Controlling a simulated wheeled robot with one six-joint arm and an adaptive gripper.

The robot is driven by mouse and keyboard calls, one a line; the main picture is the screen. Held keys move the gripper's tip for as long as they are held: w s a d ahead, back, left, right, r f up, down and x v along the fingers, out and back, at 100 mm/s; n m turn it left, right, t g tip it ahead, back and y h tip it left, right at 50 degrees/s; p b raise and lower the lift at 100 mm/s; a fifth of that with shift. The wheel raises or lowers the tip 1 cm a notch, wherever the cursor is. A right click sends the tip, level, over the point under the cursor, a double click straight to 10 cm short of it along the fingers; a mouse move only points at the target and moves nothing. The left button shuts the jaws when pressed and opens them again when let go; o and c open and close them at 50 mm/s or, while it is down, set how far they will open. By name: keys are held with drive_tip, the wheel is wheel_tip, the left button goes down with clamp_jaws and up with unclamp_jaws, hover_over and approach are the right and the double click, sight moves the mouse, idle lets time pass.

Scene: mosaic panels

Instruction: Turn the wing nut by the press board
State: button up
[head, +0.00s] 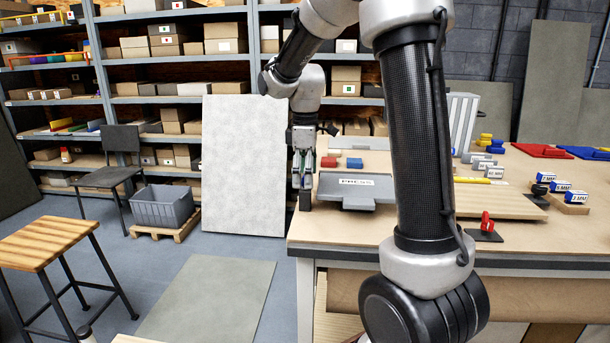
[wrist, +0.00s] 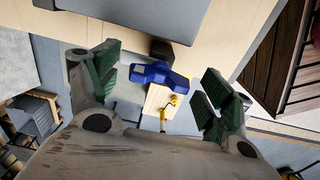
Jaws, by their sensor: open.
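The press board (head: 357,190), a grey plate with a white lettered label, lies at the near left of the workbench. A blue winged piece (wrist: 158,75), which looks like the wing nut, shows in the wrist view beside a black block (wrist: 162,48) at the bench edge. I cannot make it out in the head view, where my arm end covers that spot. My gripper (head: 304,190) points down at the bench's left edge, just left of the board. In the wrist view my gripper (wrist: 160,80) is open, its green-padded fingers either side of the blue piece, with gaps and no visible contact.
A wooden stool (head: 45,243), a chair (head: 115,170) and a grey crate (head: 162,205) stand left. Floor beside the bench is partly free.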

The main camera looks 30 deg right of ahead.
clamp_jaws()
idle(0.4)
